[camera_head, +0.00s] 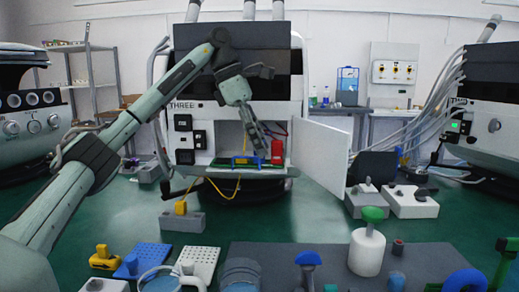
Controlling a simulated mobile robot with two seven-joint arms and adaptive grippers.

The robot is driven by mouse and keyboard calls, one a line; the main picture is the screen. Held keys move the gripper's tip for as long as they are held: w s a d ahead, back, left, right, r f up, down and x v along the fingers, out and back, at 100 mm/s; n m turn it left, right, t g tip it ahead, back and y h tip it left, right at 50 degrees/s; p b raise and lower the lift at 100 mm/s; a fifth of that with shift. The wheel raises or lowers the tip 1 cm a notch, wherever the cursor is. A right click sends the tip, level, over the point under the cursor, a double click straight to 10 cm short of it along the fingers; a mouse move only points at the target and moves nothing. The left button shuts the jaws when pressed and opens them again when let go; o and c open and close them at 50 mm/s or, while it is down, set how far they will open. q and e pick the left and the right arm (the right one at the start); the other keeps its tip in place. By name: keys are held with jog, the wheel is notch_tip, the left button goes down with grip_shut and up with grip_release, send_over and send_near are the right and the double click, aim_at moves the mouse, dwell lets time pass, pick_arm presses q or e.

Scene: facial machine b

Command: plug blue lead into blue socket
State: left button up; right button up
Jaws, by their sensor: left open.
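My left arm reaches up from the left and bends down in front of the white machine marked THREE (185,105). My left gripper (262,147) is open at the machine's open bay, its fingers pointing down. Just below it, a small blue piece (244,160) lies at the bay's floor; I cannot tell whether it is the lead or the socket. A red piece (277,152) stands close to the right of the gripper. A yellow cable (219,195) hangs from the bay to a yellow connector on a grey block. Contact between fingers and blue piece is too small to tell. My right gripper is out of view.
The bay's white door (322,155) stands open to the right. Black boxes (183,123) sit on the machine's left front. The grey block (182,221) is on the green floor. A bench with a white cylinder (367,252) and several coloured parts fills the foreground.

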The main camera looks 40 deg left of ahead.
pick_arm(q)
jog(key=v, duration=1.2)
